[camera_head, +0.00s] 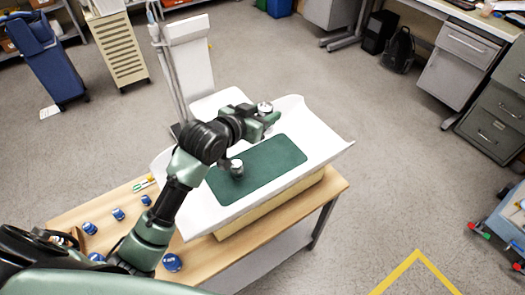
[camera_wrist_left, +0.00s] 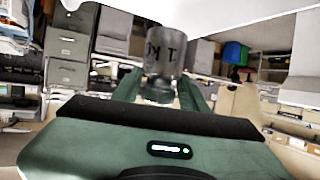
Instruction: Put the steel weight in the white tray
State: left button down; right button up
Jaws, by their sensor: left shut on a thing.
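A steel weight (camera_head: 265,106), a grey cylinder, is in my left gripper (camera_head: 268,119), over the far part of the white tray (camera_head: 318,137). In the left wrist view the weight (camera_wrist_left: 163,65) carries dark lettering and stands between the two green fingers (camera_wrist_left: 160,90), which are shut on it. The white tray has raised curved ends and a dark green mat (camera_head: 275,165) in it. A second grey metal cylinder (camera_head: 237,168) sits on the mat's left part. My arm hides part of the tray's left side. My right gripper does not show.
Several small blue and white round objects (camera_head: 118,214) lie on the table's left side. A pole (camera_head: 170,65) and white panel (camera_head: 190,60) stand behind. The mat's right part is bare.

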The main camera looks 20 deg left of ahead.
pick_arm(q)
notch_tip(320, 180, down, 14)
jog(key=shift+r+p, duration=0.2)
jog(key=shift+p, duration=0.2)
jog(key=shift+w+f, duration=0.1)
jog(key=shift+f, duration=0.2)
jog(key=c, duration=0.8)
grip_release()
jog(key=shift+f, duration=0.3)
jog(key=shift+o, duration=0.2)
jog(key=shift+s, duration=0.2)
jog(key=shift+r, duration=0.2)
jog(key=shift+s+a, duration=0.15)
jog(key=shift+s, duration=0.2)
jog(key=b+v, duration=0.1)
jog(key=v, duration=1)
